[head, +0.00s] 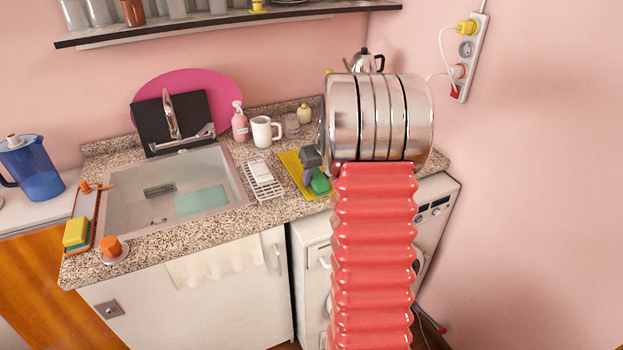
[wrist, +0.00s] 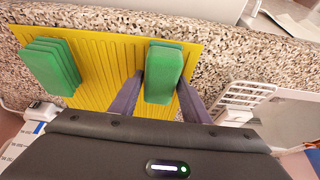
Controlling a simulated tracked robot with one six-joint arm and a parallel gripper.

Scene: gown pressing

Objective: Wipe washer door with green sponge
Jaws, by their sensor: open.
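Two green sponges lie on a yellow ribbed mat (wrist: 105,45) in the wrist view, one at the left (wrist: 50,66) and one at the middle right (wrist: 164,72). My gripper (wrist: 160,80) is open, with one dark finger on each side of the middle-right sponge. I cannot tell whether the fingers touch it. In the head view, my gripper (head: 311,160) is low over the mat (head: 290,160), and one green sponge (head: 320,183) shows beside it. The white washer (head: 437,207) stands under the counter at the right. My arm hides most of its front and door.
A white rack (head: 262,178) and a white mug (head: 262,131) stand left of the mat. The sink (head: 120,205) is further left, with a yellow sponge (head: 76,231) on an orange tray near it. A wall closes the right side.

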